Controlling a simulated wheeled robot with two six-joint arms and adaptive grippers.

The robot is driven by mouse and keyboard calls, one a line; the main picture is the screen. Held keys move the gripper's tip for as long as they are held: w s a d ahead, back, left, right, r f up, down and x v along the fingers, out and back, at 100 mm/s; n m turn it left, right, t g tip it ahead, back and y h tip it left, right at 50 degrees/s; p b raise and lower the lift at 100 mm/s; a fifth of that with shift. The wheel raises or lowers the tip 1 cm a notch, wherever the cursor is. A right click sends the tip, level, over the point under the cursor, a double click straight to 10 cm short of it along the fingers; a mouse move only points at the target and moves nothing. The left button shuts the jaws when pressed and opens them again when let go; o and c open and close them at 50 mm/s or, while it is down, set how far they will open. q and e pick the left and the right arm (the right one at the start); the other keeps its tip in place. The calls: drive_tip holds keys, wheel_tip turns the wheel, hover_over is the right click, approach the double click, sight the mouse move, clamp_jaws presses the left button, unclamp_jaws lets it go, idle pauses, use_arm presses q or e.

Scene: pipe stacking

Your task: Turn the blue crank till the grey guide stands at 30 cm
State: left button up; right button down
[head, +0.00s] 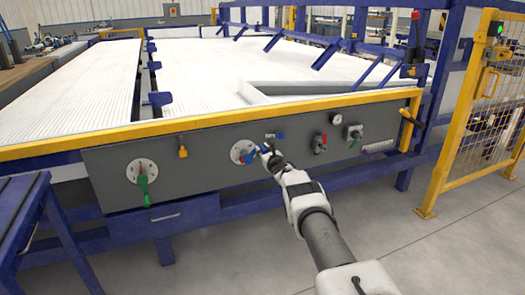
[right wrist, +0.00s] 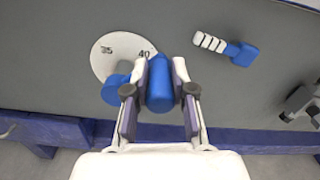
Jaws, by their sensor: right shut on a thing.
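The blue crank (head: 252,157) sits on a white dial on the grey front panel. In the right wrist view its blue handle (right wrist: 160,88) stands between my fingers, and its round blue hub (right wrist: 115,90) is to the left. My right gripper (head: 266,150) is shut on the handle, and it also shows in the right wrist view (right wrist: 160,82). The dial (right wrist: 112,50) shows the numbers 35 and 40; my gripper and the crank hide part of it. A long grey bar (head: 340,85), seemingly the guide, lies across the white bed; its position in cm is not readable. My left gripper is not in view.
A small blue and white part (right wrist: 238,52) is right of the dial. A second dial (head: 141,171) with red and green handles and a yellow padlock (head: 182,152) are to the left. A red knob (head: 320,139) is to the right. A yellow mesh fence (head: 478,125) stands far right.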

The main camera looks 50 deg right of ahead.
drive_tip(key=c, duration=1)
unclamp_jaws()
drive_tip(key=shift+w+f, duration=0.1)
drive_tip(key=shift+o, duration=0.2)
drive_tip(key=shift+d+r, duration=0.1)
drive_tip(key=shift+r, duration=0.55)
wheel_tip(320, 180, up, 9)
drive_tip(key=shift+f, duration=0.15)
